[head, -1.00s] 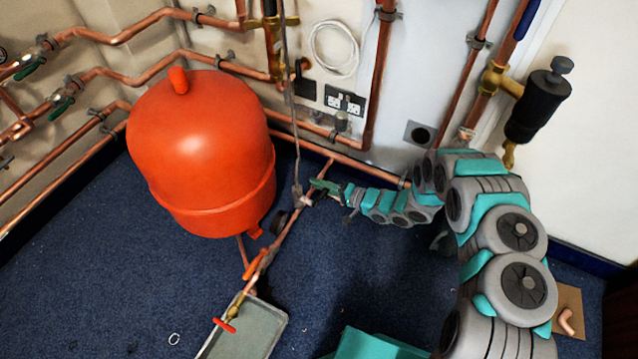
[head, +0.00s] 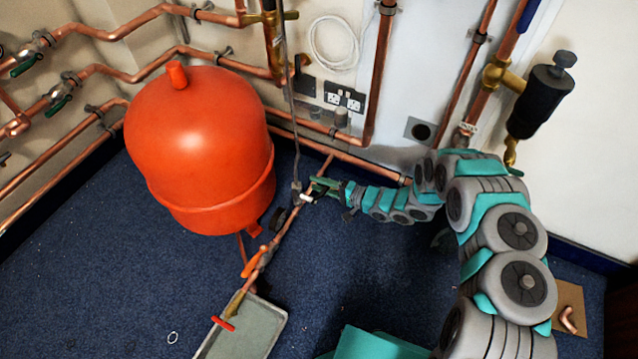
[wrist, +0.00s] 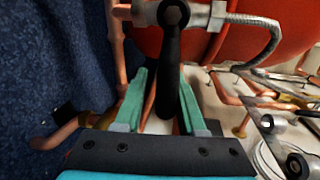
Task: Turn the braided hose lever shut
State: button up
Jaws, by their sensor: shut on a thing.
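The black lever (wrist: 171,75) stands between the two teal fingers of my gripper (wrist: 162,72) in the wrist view. It runs from a round pivot bolt at the top down towards the palm. My gripper is shut on it. The braided hose (wrist: 272,45) curves away to the right from the metal fitting at the pivot. In the head view the hose (head: 291,110) hangs down to the copper pipe beside my gripper (head: 318,187). The lever is too small there to make out clearly.
The red tank (head: 200,150) stands close to the left of my gripper. A copper pipe with an orange lever (head: 254,262) runs down to a grey tray (head: 252,328). Copper pipes line the walls.

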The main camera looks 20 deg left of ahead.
jog(key=o, duration=0.3)
jog(key=d+r, duration=0.1)
jog(key=d, duration=0.6)
jog(key=shift+s+d+b, duration=0.3)
jog(key=shift+d, duration=0.05)
jog(key=shift+r, duration=0.1)
